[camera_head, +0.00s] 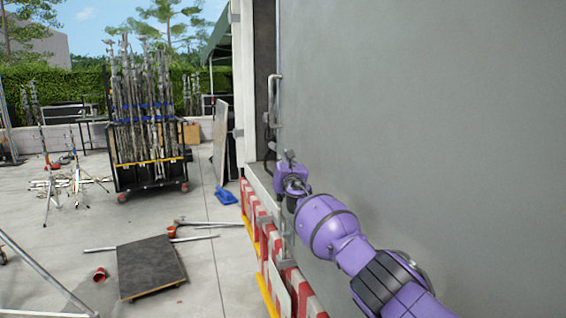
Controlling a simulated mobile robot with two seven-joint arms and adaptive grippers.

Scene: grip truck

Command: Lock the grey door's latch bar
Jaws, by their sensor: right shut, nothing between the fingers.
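The grey door (420,120) fills the right side of the head view. Its latch bar (276,100) is a thin upright metal rod along the door's left edge, with a bent top. My right gripper (289,157) is shut and empty, beside the lower part of the bar. I cannot tell whether it touches the bar. The purple right arm covers part of the door and hides some of the bar's lower end. My left gripper is not in view.
A red and white striped bumper (252,208) runs below the door. A wheeled cart of stands (150,170) is at the back left. A dark flat board (150,267) lies on the ground, with poles nearby.

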